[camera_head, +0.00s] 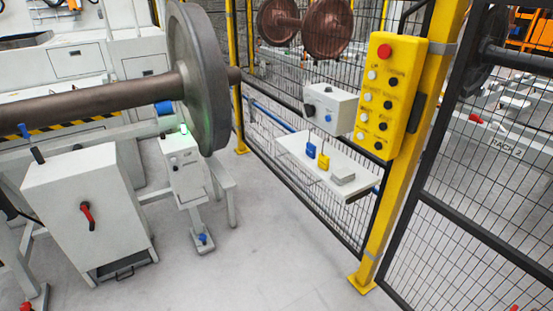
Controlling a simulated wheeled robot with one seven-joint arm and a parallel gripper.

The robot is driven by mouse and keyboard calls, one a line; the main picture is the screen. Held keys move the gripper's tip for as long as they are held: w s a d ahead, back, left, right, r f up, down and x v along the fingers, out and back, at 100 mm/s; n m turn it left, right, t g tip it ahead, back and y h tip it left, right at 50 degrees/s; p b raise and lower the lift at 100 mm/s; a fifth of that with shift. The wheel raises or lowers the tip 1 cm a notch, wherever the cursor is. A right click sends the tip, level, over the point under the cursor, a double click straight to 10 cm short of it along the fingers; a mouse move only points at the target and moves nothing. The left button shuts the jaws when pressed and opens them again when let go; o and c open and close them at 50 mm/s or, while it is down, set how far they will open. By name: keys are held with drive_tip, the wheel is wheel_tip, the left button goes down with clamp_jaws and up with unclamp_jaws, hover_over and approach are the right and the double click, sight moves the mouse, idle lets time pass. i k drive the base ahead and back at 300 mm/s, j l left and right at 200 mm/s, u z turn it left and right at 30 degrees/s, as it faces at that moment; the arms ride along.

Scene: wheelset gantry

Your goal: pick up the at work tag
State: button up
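Two small tag-like pieces stand on a white shelf (346,161) mounted on the mesh fence, a blue one (311,150) and a yellow one (324,162) to its right. Each has a thin loop or stem at the top. The lettering on them is too small to read, so I cannot tell which is the at work tag. My gripper is not in view.
A grey block (342,177) lies on the shelf, right of the tags. A switch box (338,108) hangs above the shelf. A yellow button panel (391,95) and post stand to the right. A wheelset (198,78) and white cabinet (88,210) fill the left. The middle floor is clear.

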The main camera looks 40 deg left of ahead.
sight(324, 160)
drive_tip(key=u, duration=1.35)
